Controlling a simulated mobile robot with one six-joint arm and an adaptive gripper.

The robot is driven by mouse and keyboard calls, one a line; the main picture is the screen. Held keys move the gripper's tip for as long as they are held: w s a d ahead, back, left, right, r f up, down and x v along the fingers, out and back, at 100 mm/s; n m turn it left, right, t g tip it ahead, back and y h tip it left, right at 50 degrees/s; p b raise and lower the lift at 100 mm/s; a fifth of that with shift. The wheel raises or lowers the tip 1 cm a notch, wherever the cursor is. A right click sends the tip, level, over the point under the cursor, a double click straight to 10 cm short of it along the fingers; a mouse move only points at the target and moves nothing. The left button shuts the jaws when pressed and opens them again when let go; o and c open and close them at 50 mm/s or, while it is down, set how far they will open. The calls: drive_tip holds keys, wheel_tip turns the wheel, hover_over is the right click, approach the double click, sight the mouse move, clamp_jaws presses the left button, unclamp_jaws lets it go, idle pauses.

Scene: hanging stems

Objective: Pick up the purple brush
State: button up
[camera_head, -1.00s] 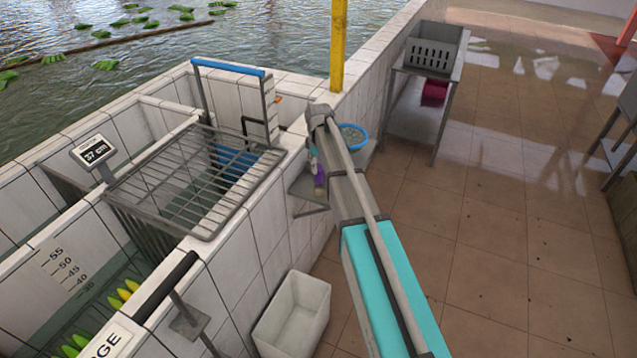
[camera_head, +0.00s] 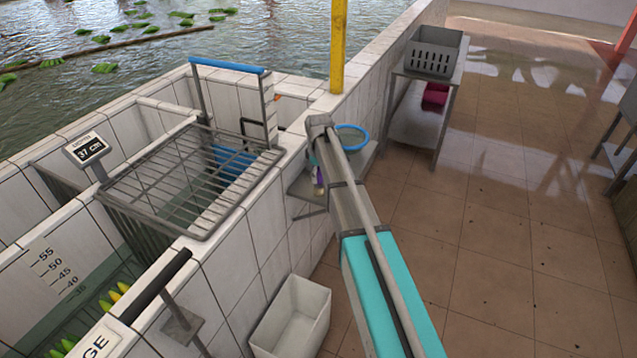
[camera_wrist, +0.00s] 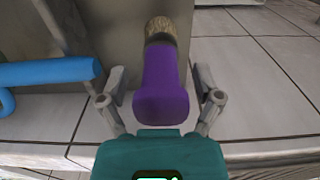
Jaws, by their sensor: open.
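The purple brush (camera_wrist: 163,90) is in the middle of the wrist view, with its purple handle end toward me and tan bristles (camera_wrist: 161,33) at the far end. My gripper (camera_wrist: 160,85) is open, with one finger on each side of the brush and visible gaps between. In the head view a small purple patch of the brush (camera_head: 317,177) shows beside my arm, at a grey shelf (camera_head: 312,190) against the tiled wall. My arm hides the gripper there.
A blue tube (camera_wrist: 45,72) lies left of the brush in the wrist view. In the head view a blue round basin (camera_head: 352,130) is behind my arm. A white bin (camera_head: 290,318) stands below, and a wire rack (camera_head: 190,180) is at left. Open floor is at right.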

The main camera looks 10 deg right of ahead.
idle(0.3)
clamp_jaws()
drive_tip(key=shift+r, duration=0.2)
idle(0.4)
wheel_tip(320, 180, up, 3)
drive_tip(key=p, duration=0.3)
drive_tip(key=s+a+r+p, duration=0.3)
drive_tip(key=s+r+p, duration=0.6)
drive_tip(key=s, duration=0.4)
drive_tip(key=shift+s+a+r+p, duration=0.15)
drive_tip(key=shift+s+r+p, duration=0.2)
drive_tip(key=shift+p, duration=0.15)
idle(0.6)
